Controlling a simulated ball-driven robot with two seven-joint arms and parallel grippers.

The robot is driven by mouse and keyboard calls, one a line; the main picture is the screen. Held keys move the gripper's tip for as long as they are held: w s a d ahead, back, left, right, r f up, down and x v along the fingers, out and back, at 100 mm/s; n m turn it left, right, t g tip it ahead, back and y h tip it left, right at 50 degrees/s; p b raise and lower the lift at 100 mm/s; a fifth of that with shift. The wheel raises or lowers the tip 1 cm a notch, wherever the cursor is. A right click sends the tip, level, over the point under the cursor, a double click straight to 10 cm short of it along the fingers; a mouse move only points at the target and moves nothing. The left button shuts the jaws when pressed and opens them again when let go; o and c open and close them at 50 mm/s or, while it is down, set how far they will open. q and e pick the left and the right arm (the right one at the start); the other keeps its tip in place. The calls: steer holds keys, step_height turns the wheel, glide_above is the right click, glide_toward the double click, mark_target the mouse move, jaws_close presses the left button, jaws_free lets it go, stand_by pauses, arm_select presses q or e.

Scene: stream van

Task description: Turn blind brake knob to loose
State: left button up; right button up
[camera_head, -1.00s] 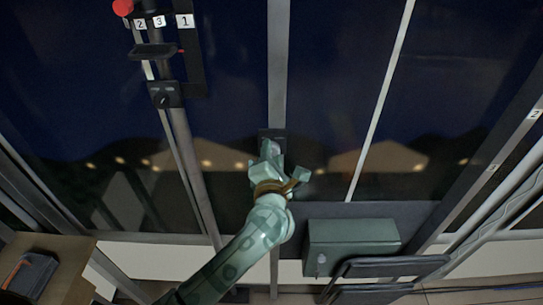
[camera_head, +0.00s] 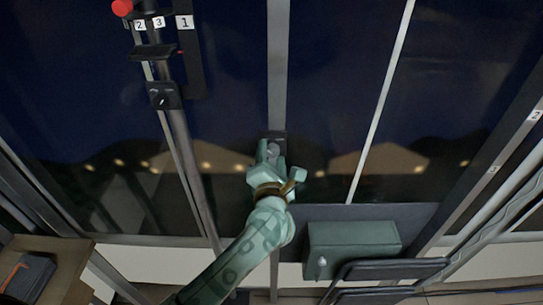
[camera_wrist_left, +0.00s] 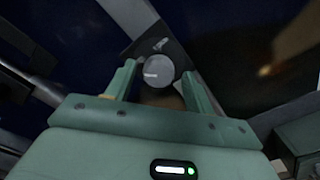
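A round grey knob (camera_wrist_left: 159,71) with a pale pointer line sits on a dark plate (camera_wrist_left: 164,41) in the left wrist view. In the left wrist view the left gripper (camera_wrist_left: 160,77) is open, with one finger on each side of the knob. I see gaps beside the knob and cannot tell how deep the fingers reach. The plate's marking is too small to read. My right gripper is out of view.
A second dark knob box (camera_head: 164,96) is on the left pole, below a small black shelf (camera_head: 154,51) and a red ball (camera_head: 122,8). A green box (camera_head: 352,246) stands at lower right, beside black frames (camera_head: 395,268). Dark window panes lie behind.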

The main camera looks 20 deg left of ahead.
arm_select(q)
steer(key=shift+s+d+r, duration=0.1)
steer(key=shift+s+d, duration=0.05)
steer(key=shift+s, duration=0.3)
steer(key=p+v, duration=0.2)
steer(key=v, duration=1.3)
steer(key=shift+s, duration=0.2)
steer(key=shift+d, duration=0.1)
